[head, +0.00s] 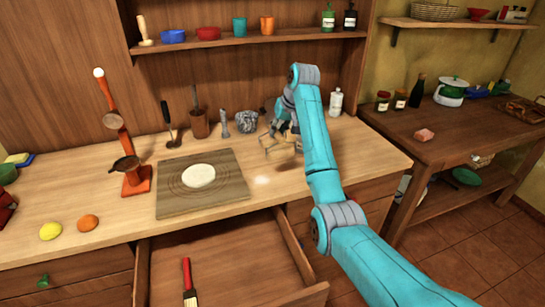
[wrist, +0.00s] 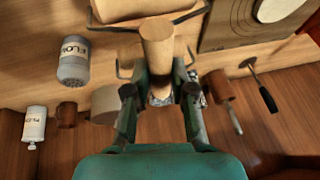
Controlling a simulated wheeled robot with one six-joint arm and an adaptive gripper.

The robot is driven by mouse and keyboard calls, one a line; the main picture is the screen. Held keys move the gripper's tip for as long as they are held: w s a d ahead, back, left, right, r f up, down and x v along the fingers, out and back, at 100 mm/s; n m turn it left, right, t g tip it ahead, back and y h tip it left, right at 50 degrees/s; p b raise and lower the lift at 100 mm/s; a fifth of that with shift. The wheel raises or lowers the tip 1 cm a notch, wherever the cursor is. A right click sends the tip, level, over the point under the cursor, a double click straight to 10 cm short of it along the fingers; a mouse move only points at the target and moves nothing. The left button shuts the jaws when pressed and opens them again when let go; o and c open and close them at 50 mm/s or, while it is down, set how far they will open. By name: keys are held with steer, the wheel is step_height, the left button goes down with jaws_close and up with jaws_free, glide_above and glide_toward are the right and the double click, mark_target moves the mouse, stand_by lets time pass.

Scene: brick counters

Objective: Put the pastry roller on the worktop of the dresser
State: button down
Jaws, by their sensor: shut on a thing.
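My gripper (head: 278,138) is low over the dresser's worktop (head: 120,205), right of the pastry board. In the wrist view its fingers (wrist: 158,92) are closed around a pale wooden cylinder, which looks like the pastry roller (wrist: 157,48). Its round end points toward the top of that picture. In the head view it is mostly hidden by my gripper and arm. I cannot tell whether it touches the worktop. A wider wooden piece (wrist: 130,8) shows at the top edge of the wrist view, cut off; I cannot tell whether it is joined to the roller.
A board with dough (head: 200,178) lies left of my gripper. A crumpled foil ball (head: 246,122), a mortar-like brown pot (head: 199,122) and a white bottle (head: 336,102) stand at the back. An open drawer (head: 225,262) juts out below the front edge.

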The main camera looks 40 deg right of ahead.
step_height(320, 180, down, 8)
steer(key=shift+f, duration=0.1)
stand_by(0.4)
steer(key=shift+f, duration=0.3)
steer(key=shift+s+f, duration=0.15)
steer(key=shift+f, duration=0.25)
steer(key=c, duration=1)
jaws_free()
steer(key=shift+f, duration=0.2)
steer(key=shift+a, duration=0.1)
steer(key=shift+r, duration=0.2)
